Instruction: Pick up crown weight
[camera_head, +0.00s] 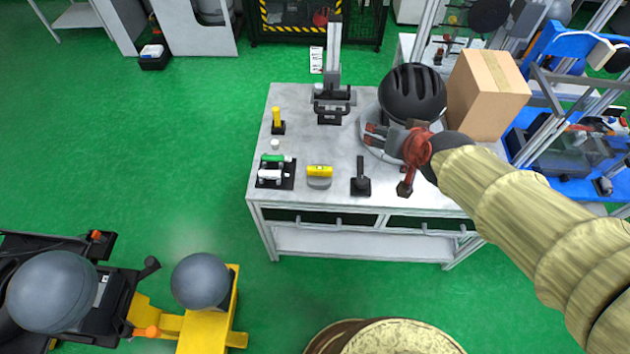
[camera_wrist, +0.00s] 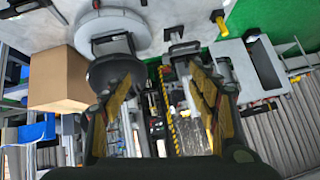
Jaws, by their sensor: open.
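My gripper (camera_head: 374,133) is above the right half of the metal table, in front of the black vented helmet (camera_head: 412,90). Its jaws are open; the wrist view shows the two yellow-padded fingers (camera_wrist: 165,80) apart with nothing held between them. No piece is clearly marked as the crown weight. A small dark piece with an upright stem (camera_head: 360,183) stands near the table's front edge. In the wrist view the dark rounded helmet (camera_wrist: 112,72) is by the left finger.
The table (camera_head: 330,202) also holds a round pale base (camera_head: 371,147), a yellow-topped tool (camera_head: 277,117), a yellow piece (camera_head: 319,171), a green-and-white set (camera_head: 274,172) and a grey upright stand (camera_head: 333,70). A cardboard box (camera_head: 486,95) is behind my arm.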

